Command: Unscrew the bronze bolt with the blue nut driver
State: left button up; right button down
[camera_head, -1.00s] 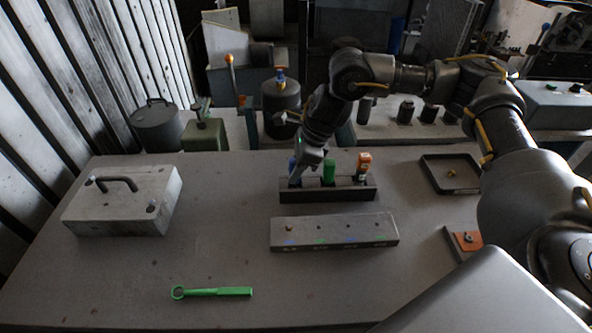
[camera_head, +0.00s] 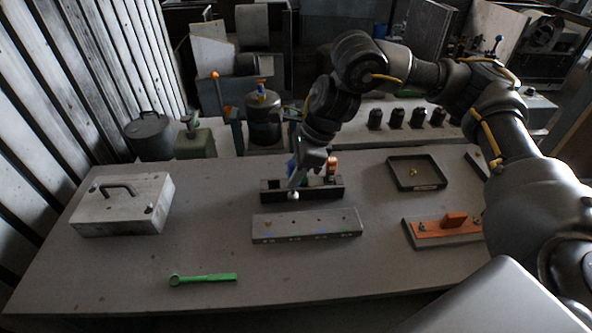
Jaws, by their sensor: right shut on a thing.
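My right gripper (camera_head: 298,178) is shut on the blue-handled nut driver (camera_head: 290,169), mostly covered by the fingers. A small pale tip (camera_head: 293,195) shows below them, in front of the dark rack (camera_head: 273,195). I cannot tell whether the driver is clear of the rack. An orange-handled driver (camera_head: 332,164) stands in the rack; the green one is largely hidden behind my gripper. A small bronze-coloured bolt (camera_head: 268,223) sits at the left end of the grey block (camera_head: 310,226). A yellowish piece (camera_head: 414,172) lies in the black tray (camera_head: 396,179). My left gripper is not visible.
A green ring wrench (camera_head: 205,279) lies at the front left. A grey box (camera_head: 125,212) with a handle stands at the left. An orange plate with bolts (camera_head: 450,227) lies at the right. The front middle of the table (camera_head: 300,275) is clear.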

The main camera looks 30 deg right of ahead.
aim_at(292, 195)
jog(key=shift+d, duration=0.1)
jog(key=c, duration=1.8)
grip_release()
jog(key=shift+d, duration=0.1)
jog(key=shift+s, duration=0.1)
grip_shut()
jog(key=shift+s+f+n, duration=0.15)
jog(key=shift+f+n, duration=0.2)
jog(key=shift+n, duration=0.05)
jog(key=s+f+n+g+b, duration=0.1)
jog(key=s+f+n+g, duration=0.2)
jog(key=n, duration=0.8)
jog(key=shift+s+f+g+h, duration=0.35)
jog(key=shift+f+g, duration=0.35)
jog(key=shift+f, duration=0.25)
